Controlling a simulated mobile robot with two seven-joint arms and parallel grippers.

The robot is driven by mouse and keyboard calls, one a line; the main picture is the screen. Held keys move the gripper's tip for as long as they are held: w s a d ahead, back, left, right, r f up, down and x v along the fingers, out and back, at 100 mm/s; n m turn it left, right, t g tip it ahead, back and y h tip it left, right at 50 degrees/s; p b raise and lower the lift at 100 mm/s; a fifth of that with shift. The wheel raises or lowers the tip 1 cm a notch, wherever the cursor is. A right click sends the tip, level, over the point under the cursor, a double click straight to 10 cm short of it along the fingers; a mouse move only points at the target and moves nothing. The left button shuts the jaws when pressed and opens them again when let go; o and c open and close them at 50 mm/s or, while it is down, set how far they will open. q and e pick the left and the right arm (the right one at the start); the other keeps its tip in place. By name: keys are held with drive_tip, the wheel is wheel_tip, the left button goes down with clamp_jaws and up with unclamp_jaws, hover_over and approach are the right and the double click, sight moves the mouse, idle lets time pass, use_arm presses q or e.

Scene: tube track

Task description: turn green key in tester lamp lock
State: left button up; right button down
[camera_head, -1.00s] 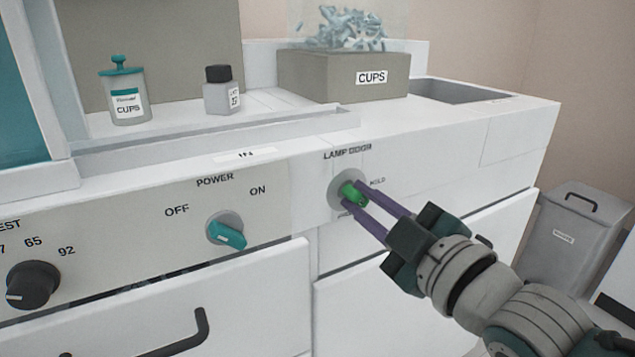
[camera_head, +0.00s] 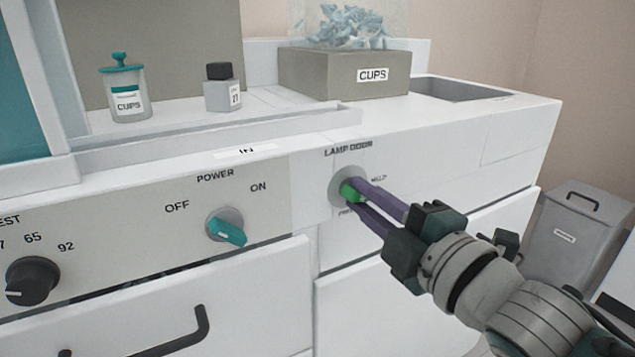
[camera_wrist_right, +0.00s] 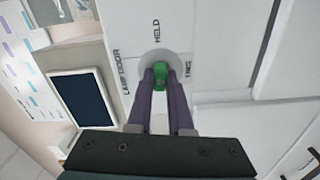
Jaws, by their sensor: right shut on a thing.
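The green key (camera_head: 349,192) sits in the round grey lamp door lock (camera_head: 337,184) on the white front panel. The lock lies under the "LAMP DOOR" label, with "HELD" at its right and a partly covered label below. My right gripper (camera_head: 357,196) comes in from the right, its purple fingers shut on the key. The right wrist view also shows the green key (camera_wrist_right: 161,76) between the two fingers, at the grey lock disc (camera_wrist_right: 160,60). The fingers hide part of the key. My left gripper is in neither view.
A teal power knob (camera_head: 226,231) and a black knob (camera_head: 33,281) are on the panel to the left. A drawer handle (camera_head: 190,335) sticks out below. A cups box (camera_head: 345,75), a jar (camera_head: 127,92) and a small bottle (camera_head: 222,90) stand above. A grey bin (camera_head: 575,235) is at right.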

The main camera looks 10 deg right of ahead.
drive_tip(key=c, duration=1.3)
unclamp_jaws()
drive_tip(key=shift+n, duration=0.7)
drive_tip(key=o, duration=0.6)
drive_tip(key=shift+c, duration=0.2)
drive_tip(key=shift+s, duration=0.1)
